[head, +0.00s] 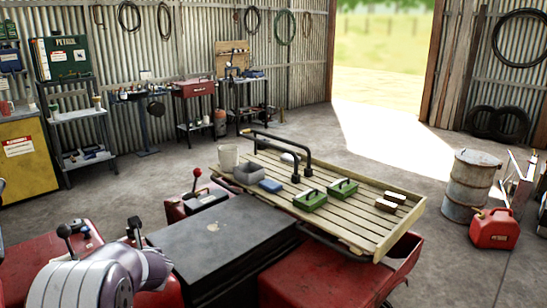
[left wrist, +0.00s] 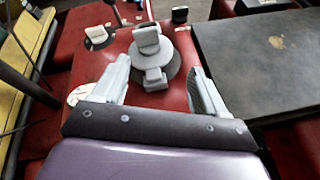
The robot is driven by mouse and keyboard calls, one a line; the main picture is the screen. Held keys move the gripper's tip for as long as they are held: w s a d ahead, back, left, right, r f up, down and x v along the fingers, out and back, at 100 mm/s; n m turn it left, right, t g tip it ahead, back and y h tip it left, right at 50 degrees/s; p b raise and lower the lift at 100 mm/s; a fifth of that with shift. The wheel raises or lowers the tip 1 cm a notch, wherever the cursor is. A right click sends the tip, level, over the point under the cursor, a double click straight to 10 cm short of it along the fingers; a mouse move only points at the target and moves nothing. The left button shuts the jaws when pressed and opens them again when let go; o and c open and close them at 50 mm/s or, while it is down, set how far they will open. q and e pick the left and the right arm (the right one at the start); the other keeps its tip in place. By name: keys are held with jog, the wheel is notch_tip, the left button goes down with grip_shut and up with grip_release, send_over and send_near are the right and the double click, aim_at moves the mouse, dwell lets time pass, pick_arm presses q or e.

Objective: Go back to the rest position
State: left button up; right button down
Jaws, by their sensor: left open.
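My left arm comes in at the lower left of the head view, over the red quad bike (head: 340,280). Its gripper's fingers are hidden there behind my silver and purple wrist. In the left wrist view my left gripper (left wrist: 156,72) is open, with its two grey fingers well apart. Between and beyond them a grey lever-like fitting (left wrist: 147,42) on a round base stands on the red bodywork (left wrist: 85,50). A gap shows on each side of it, and nothing is held. My right gripper is in neither view.
The quad's black seat (head: 215,240) lies right of my left arm. Beyond it a slatted wooden rack (head: 340,225) carries two green boxes (head: 310,200), a blue item (head: 270,186) and a grey bin (head: 249,174). A drum (head: 470,185) and red fuel can (head: 494,229) stand at right.

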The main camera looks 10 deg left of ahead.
pick_arm(q)
jog(key=d+f+m+h, duration=0.1)
jog(key=m, duration=0.1)
jog(key=d+f+m, duration=0.1)
jog(key=m, duration=0.2)
jog(key=d+f+m+h, duration=0.1)
jog(key=m, duration=0.1)
jog(key=shift+s+d+f+m+h, duration=0.2)
jog(key=shift+d+f+m+h, duration=0.05)
jog(key=shift+d+m+h, duration=0.05)
jog(key=s+d+f+m+g+h+p, duration=0.1)
jog(key=s+d+f+m+h, duration=0.2)
jog(key=d+m, duration=0.45)
jog(key=s+d+f+m+g+h, duration=0.1)
jog(key=s+d+m+h, duration=0.25)
jog(key=m, duration=0.65)
jog(key=s+d+m+g+p, duration=0.1)
jog(key=s+d+m, duration=0.3)
jog(key=s+m, duration=0.4)
jog(key=s+d+r+m+g+p, duration=0.1)
jog(key=s+d+m+g, duration=0.3)
jog(key=s+m, duration=0.4)
jog(key=shift+s+d+r+m+g, duration=0.2)
jog(key=shift+s+d+m+g, duration=0.25)
jog(key=shift+s, duration=0.9)
